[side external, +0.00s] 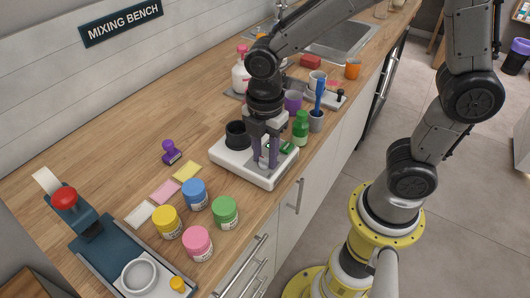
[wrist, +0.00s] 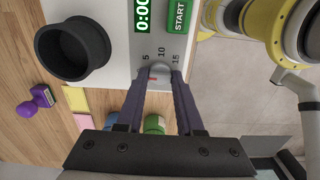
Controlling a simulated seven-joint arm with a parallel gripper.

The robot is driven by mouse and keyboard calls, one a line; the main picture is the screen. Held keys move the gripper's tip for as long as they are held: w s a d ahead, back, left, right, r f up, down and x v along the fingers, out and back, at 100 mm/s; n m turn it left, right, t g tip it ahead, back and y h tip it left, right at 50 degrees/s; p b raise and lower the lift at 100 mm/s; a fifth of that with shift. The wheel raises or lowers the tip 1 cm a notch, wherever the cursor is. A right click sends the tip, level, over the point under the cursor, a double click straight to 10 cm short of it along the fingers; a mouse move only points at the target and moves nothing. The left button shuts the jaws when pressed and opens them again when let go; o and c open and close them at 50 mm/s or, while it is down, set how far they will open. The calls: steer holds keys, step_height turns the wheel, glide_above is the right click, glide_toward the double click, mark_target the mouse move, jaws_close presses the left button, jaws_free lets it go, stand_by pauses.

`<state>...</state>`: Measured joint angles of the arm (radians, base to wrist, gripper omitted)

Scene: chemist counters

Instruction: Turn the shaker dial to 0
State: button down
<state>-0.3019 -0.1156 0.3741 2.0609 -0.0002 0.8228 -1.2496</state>
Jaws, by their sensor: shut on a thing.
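The shaker (side external: 228,160) is a white box on the wooden counter with a black round cup (side external: 237,134) on top. In the wrist view its white panel (wrist: 115,58) carries a green display reading 0:00, a green START button (wrist: 180,14) and a small grey dial (wrist: 160,73).
Yellow (side external: 167,222), blue (side external: 194,194), pink (side external: 197,243) and green (side external: 225,212) jars stand left of the shaker. The counter's front edge is near.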

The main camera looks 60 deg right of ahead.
mark_target(265, 158)
steer(key=shift+r, duration=0.1)
stand_by(0.5)
steer(key=c, duration=0.5)
jaws_free()
steer(key=shift+c, duration=0.2)
step_height(265, 158, up, 14)
